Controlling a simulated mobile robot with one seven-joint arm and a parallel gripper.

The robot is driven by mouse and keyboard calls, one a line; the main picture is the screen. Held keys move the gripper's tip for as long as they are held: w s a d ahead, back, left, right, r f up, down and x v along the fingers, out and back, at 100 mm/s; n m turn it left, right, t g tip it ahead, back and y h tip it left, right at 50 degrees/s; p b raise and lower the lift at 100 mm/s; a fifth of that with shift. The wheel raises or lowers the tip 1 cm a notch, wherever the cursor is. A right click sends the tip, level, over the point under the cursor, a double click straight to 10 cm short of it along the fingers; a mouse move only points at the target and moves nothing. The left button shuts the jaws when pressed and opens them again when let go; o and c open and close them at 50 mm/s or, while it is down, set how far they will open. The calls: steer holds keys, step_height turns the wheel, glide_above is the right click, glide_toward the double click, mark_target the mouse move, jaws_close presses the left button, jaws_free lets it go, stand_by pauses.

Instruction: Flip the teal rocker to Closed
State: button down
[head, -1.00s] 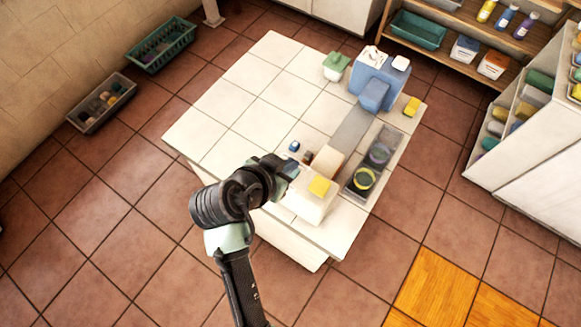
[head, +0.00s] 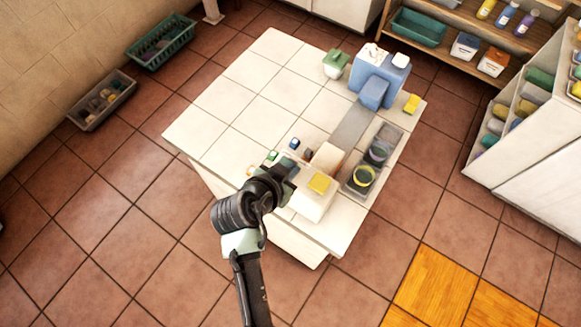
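A row of small coloured pieces lies on the white tiled counter (head: 215,130) by my gripper: a green or teal one (head: 272,155), a blue one (head: 294,143) and a dark brownish one (head: 308,154). The green or teal piece may be the teal rocker; its tilt and any Closed marking are too small to read. My gripper (head: 288,172) is just to the right of and nearer than that piece, beside a white box (head: 312,205) with a yellow top (head: 319,183). The fingers are dark and tiny here, so their opening and any contact are unclear.
A dark tray (head: 384,160) with round items lies right of a grey strip (head: 352,128) and a cream block (head: 327,158). A blue dispenser-like unit (head: 378,68) and a green-lidded container (head: 336,64) stand at the back. The counter's left part is clear.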

steer(key=shift+a, duration=0.1)
steer(key=shift+w+a+r, duration=0.3)
steer(key=shift+w+a, duration=0.15)
steer(key=shift+a, duration=0.05)
stand_by(0.3)
